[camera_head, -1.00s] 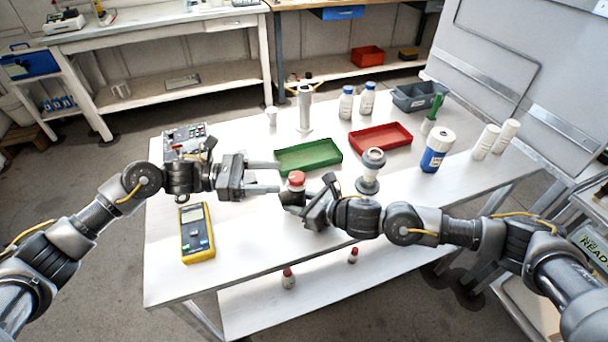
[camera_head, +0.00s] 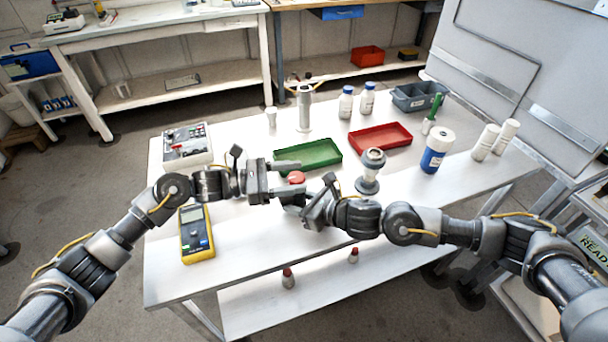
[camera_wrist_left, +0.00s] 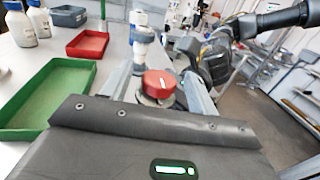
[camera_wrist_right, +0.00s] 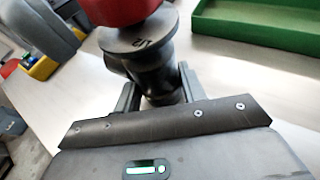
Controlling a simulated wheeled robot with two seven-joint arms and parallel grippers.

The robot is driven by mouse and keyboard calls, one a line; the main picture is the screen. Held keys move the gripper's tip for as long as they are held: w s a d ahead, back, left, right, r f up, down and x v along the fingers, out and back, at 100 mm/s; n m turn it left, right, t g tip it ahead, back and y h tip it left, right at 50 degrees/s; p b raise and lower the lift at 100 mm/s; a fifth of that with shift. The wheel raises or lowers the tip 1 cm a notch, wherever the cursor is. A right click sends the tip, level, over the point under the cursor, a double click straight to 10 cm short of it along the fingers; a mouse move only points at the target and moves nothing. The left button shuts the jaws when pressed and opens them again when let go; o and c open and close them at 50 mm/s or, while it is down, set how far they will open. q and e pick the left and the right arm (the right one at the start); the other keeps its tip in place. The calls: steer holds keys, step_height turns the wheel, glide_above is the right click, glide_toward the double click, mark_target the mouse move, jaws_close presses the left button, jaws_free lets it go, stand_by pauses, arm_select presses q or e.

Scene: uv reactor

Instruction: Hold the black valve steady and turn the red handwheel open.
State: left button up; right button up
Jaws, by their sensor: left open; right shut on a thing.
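The red handwheel (camera_head: 297,178) sits on top of the black valve (camera_wrist_right: 152,67), over the middle of the white table. In the left wrist view the handwheel (camera_wrist_left: 159,84) lies between the two open fingers, which do not visibly press on it. My left gripper (camera_head: 283,180) is open around the handwheel. My right gripper (camera_head: 296,204) is shut on the black valve body below the wheel; the right wrist view shows its fingers on both sides of the body. The valve is largely hidden by the grippers in the head view.
A green tray (camera_head: 309,155) lies just behind the valve, with a red tray (camera_head: 381,138) farther right. A grey fitting on a round base (camera_head: 369,172) stands right of my right gripper. A yellow multimeter (camera_head: 196,234) lies at front left. The table's front middle is clear.

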mark_target(304, 175)
arm_select(q)
steer(key=shift+w+d, duration=0.2)
steer(key=shift+d, duration=1.3)
steer(key=c, duration=1)
